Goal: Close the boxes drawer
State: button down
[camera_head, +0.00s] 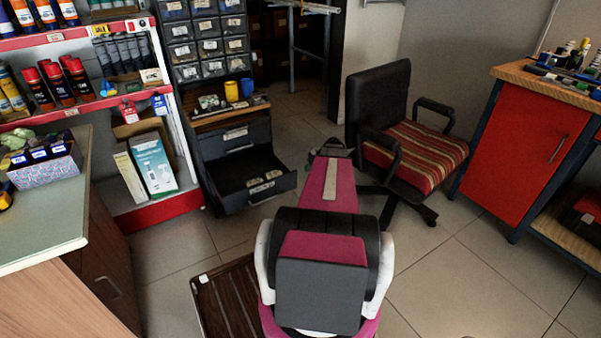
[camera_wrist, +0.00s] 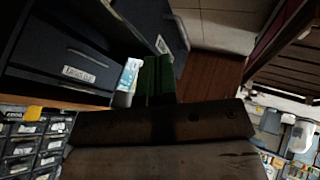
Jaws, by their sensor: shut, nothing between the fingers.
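The lower drawer (camera_head: 258,192) of the dark cabinet is pulled out, its inside showing in the head view. Small pale labelled items lie toward its front right. A closed drawer with a pale label (camera_head: 234,134) is above it. My gripper (camera_head: 334,147) is at the far end of my magenta arm, to the right of the open drawer in the picture. In the wrist view my gripper's green and dark fingers (camera_wrist: 155,80) are together and empty. The closed drawer's labelled front (camera_wrist: 75,70) is left of them there. I cannot tell whether the fingers touch the open drawer.
A black chair with a striped seat (camera_head: 418,150) stands right of my arm. A red shelf unit (camera_head: 165,208) with cans and boxes is left of the cabinet. A counter (camera_head: 45,225) is at near left, a red workbench (camera_head: 525,145) at right. Tiled floor is free at right front.

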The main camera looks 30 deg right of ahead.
send_near(289, 178)
notch_tip(289, 178, down, 4)
jog(key=s+a, duration=0.2)
jog(key=w, duration=0.3)
jog(key=shift+w+f, duration=0.2)
jog(key=shift+w, duration=0.05)
jog(key=shift+w+a, duration=0.1)
jog(key=shift+w, duration=0.35)
jog(key=w, duration=2.6)
jog(key=shift+a, duration=0.55)
